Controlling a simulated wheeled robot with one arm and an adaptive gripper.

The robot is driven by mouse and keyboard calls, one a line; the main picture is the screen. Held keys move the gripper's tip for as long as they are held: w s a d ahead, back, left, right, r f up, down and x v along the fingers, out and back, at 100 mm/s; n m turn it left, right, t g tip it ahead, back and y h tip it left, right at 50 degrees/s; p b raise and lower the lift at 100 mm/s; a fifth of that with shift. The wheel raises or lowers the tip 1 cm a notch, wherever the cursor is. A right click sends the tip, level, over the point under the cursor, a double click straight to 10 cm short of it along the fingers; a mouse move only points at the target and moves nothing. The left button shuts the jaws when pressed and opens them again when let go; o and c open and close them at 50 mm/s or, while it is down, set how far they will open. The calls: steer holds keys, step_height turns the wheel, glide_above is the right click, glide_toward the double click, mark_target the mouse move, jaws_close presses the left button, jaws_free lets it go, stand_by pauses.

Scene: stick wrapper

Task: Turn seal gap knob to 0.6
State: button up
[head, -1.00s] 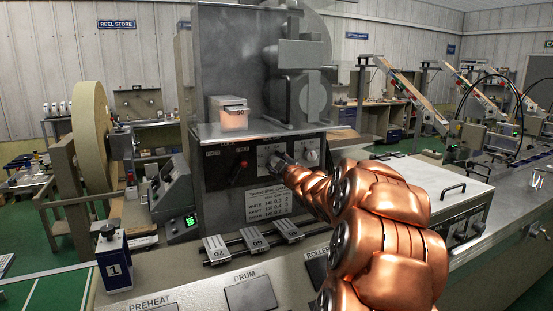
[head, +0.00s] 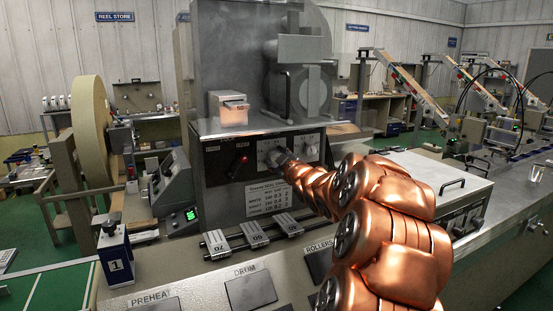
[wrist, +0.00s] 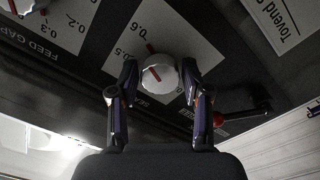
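In the wrist view, the seal gap knob (wrist: 160,74) is a round white knob with a red pointer on a pale scale plate. The pointer slants up and left, toward the printed 0.6, with 0.5 lower on the left. My gripper (wrist: 159,76) has one finger on each side of the knob, with a narrow dark gap visible on both sides. It looks open, and I see no clear contact. In the head view my gripper (head: 279,158) is at the machine's dark control panel and largely hides this knob.
The feed gap knob (head: 311,151) sits close to the right of my gripper in the head view. A red-ended lever (head: 240,167) is to the left; it also shows in the wrist view (wrist: 219,119). A printed settings card (head: 270,198) hangs below the panel.

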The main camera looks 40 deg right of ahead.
steer(key=shift+o, duration=1)
steer(key=v, duration=1.2)
